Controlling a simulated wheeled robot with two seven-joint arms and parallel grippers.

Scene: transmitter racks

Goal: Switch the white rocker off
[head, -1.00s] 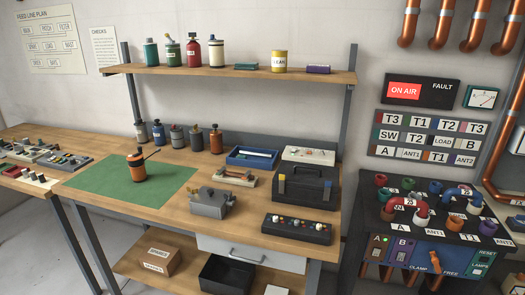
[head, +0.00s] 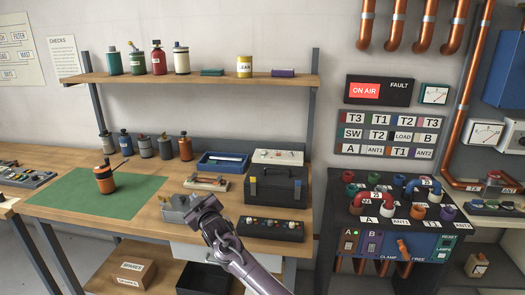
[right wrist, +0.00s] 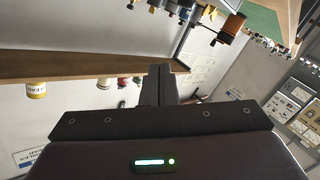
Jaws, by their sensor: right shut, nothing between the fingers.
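A small white part that looks like the rocker (head: 441,254) sits by the LAMPS label at the lower right of the blue control panel (head: 420,245), below the ON AIR sign. It is too small to tell which way it is tipped. My right gripper (head: 203,204) is in front of the workbench, overlapping the grey metal box in the picture, well left of the panel. In the right wrist view its fingers (right wrist: 156,85) are together with nothing between them. The rocker does not show there. My left gripper is not in view.
The panel also has an A switch, a B switch and an orange CLAMP/FREE lever (head: 403,247). Coloured pipe sockets with red and blue links stand on top. The workbench (head: 150,215) holds a black toolbox (head: 275,190), a knob box (head: 270,228) and an orange canister (head: 105,180).

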